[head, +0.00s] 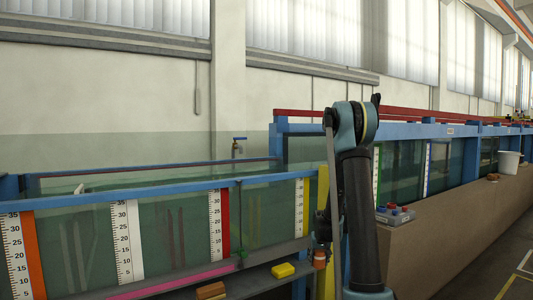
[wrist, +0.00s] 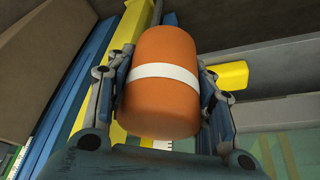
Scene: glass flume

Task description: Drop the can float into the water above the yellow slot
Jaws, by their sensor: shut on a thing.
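The can float is an orange cylinder with a white band (wrist: 165,75), filling the middle of the wrist view. My gripper (wrist: 163,90) is shut on it, one finger against each side. In the head view the can float (head: 320,260) shows small and orange below my gripper (head: 321,244), outside the glass near the ledge. A yellow strip (head: 306,207) beside a white scale marks the glass just left of my arm. The water (head: 265,215) shows green behind the glass. My arm hides part of the flume there.
A yellow block (head: 283,270) and a brown block (head: 211,291) lie on the ledge in front of the glass. A blue rail (head: 130,193) tops the near wall. A taller yellow post (head: 323,190) stands by my arm. A white bucket (head: 509,162) stands far right.

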